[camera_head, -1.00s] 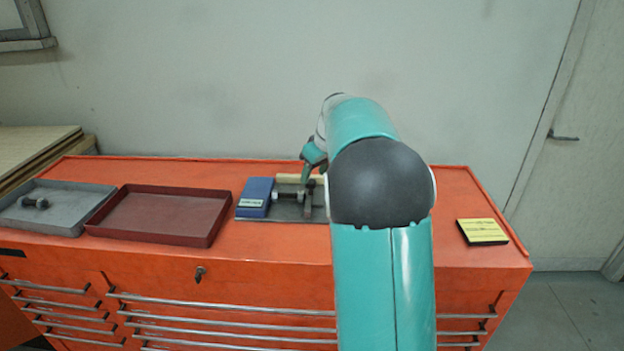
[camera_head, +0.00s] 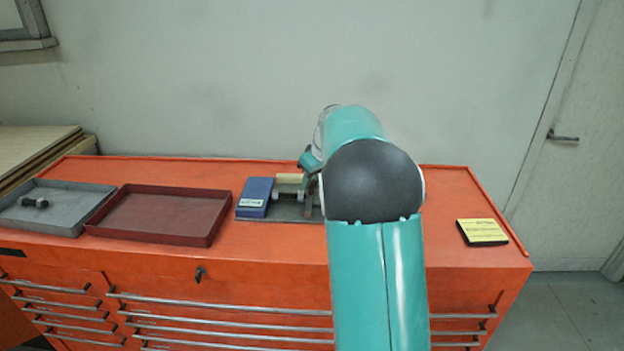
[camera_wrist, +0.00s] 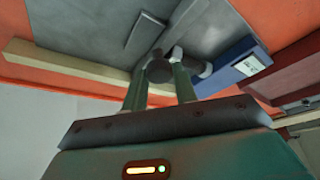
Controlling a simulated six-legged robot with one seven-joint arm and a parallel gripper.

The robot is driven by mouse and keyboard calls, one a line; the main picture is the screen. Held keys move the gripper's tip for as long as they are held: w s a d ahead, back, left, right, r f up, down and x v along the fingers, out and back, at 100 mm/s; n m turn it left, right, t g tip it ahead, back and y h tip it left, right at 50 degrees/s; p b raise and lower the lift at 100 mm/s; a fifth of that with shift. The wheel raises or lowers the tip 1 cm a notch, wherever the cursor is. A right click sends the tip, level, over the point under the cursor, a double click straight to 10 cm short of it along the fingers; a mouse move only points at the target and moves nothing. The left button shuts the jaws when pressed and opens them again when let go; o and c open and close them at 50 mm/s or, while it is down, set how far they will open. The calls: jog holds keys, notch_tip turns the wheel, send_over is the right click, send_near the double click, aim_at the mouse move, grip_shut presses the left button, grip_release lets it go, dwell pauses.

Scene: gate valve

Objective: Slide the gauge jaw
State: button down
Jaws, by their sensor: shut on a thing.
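The gauge has a blue block (camera_head: 256,192) at the left end of a grey base plate (camera_head: 268,215), with a pale bar (camera_head: 289,178) along its back. A bolt (camera_head: 288,196) lies between the block and the dark upright gauge jaw (camera_head: 309,196), partly hidden by my arm. Whether bolt and jaw touch is unclear. In the wrist view, my gripper (camera_wrist: 159,78) is shut on the dark round knob (camera_wrist: 158,67) of the jaw. The bolt (camera_wrist: 197,66) and blue block (camera_wrist: 230,64) are to its right. My gripper (camera_head: 309,160) is partly hidden behind my arm in the head view.
An empty dark red tray (camera_head: 160,235) stands left of the gauge. A grey tray (camera_head: 70,215) with another bolt (camera_head: 34,203) is farther left. A yellow-and-black pad (camera_head: 482,232) lies at the right. The orange cabinet top (camera_head: 450,190) is clear around the pad.

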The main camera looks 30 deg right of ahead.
jog(key=s+d, duration=0.1)
jog(key=d, duration=0.1)
jog(key=s+d, duration=0.2)
jog(key=d, duration=0.1)
jog(key=s+d, duration=0.2)
jog(key=shift+s+d, duration=0.1)
jog(key=shift+d, duration=0.25)
jog(key=c, duration=1.1)
grip_release()
jog(key=shift+d, duration=0.1)
jog(key=shift+a, duration=0.2)
jog(key=v, duration=1.3)
jog(key=shift+r, duration=0.4)
